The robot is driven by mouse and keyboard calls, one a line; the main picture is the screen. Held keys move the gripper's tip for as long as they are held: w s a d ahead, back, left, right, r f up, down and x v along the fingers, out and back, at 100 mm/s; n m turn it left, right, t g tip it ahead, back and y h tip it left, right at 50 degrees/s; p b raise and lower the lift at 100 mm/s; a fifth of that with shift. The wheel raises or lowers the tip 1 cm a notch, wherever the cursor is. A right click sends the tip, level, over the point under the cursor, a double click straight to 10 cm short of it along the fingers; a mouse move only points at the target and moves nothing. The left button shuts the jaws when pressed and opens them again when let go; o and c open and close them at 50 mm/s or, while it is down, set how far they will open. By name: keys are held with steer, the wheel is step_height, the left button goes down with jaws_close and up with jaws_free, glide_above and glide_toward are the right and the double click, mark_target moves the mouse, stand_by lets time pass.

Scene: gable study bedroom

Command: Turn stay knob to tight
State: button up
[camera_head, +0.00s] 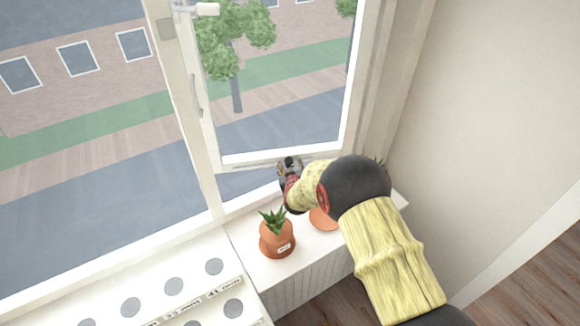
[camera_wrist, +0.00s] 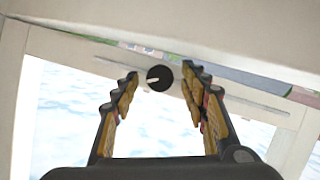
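The stay knob (camera_wrist: 160,78) is a round black knob with a white pointer mark, seen in the wrist view on the bar along the window's lower edge. The pointer lies toward the left, tilted a little down. My gripper (camera_wrist: 161,84) is open, with one finger on each side of the knob. A gap shows between each fingertip and the knob, so I cannot see contact. In the head view my gripper (camera_head: 289,166) is at the bottom rail of the open window sash (camera_head: 280,156). The knob is hidden there.
A potted plant (camera_head: 277,238) stands on the white sill, left of my arm. Another terracotta pot (camera_head: 324,218) is partly hidden behind my arm. A white board with grey discs (camera_head: 174,286) lies at the lower left. The wall (camera_head: 480,110) is at the right.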

steer(key=shift+c, duration=1.2)
steer(key=c, duration=0.8)
steer(key=shift+c, duration=0.4)
steer(key=shift+b, duration=0.5)
steer(key=m+b, duration=0.1)
steer(key=m+y+b, duration=0.1)
steer(key=b, duration=0.1)
steer(key=m+y+b, duration=0.1)
steer(key=shift+d+f+g+b, duration=0.15)
steer(key=shift+d+g+b, duration=0.1)
steer(key=shift+g+b, duration=0.1)
steer(key=m+y, duration=0.2)
steer(key=shift+d+m, duration=0.15)
steer(key=shift+m, duration=0.25)
steer(key=shift+m+y+p, duration=0.6)
steer(key=shift+m+y, duration=0.1)
steer(key=shift+m, duration=0.4)
steer(key=shift+w, duration=0.1)
